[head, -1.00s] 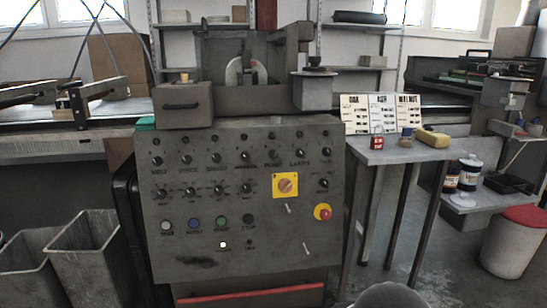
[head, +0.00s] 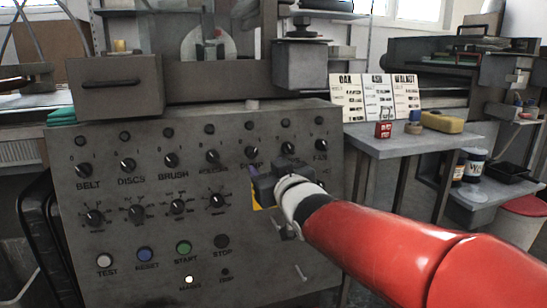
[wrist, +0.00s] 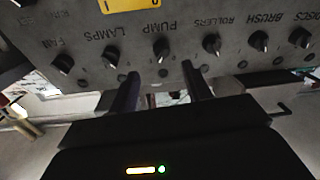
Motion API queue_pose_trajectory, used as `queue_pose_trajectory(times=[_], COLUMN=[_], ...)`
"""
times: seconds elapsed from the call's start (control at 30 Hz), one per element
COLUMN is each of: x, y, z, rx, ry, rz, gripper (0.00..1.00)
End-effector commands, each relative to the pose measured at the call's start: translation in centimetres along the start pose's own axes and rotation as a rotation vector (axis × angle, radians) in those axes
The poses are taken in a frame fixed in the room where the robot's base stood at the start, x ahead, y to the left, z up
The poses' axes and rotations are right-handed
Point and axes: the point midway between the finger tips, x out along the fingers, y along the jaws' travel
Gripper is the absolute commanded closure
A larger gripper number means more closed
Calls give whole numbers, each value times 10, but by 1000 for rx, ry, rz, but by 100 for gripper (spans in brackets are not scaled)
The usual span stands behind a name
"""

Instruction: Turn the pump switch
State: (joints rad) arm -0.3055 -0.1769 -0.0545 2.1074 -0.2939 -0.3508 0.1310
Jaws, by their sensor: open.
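The pump switch (head: 253,152) is a black rotary knob with a pale pointer line, in the upper knob row of the sloped grey control panel (head: 130,215). My gripper in the head view (head: 258,175) is in front of the panel just below this knob and hides part of its label.
The lamps knob (wrist: 110,57) and rollers knob (wrist: 212,44) flank the pump switch closely. My arm covers the yellow-plated switch (head: 262,204) and the panel's right side. A side table (head: 430,145) with cards and a yellow block stands to the right.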

Motion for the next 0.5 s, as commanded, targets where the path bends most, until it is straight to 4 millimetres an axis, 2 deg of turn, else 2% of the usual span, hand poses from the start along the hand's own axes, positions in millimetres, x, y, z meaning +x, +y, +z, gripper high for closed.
queue_pose_trajectory(times=[0.17,0.5], x=[17,69], y=[-4,-4], z=[-4,-5], rx=[-4,-3], ry=[27,23], rz=[-12,-10], gripper=[51,51])
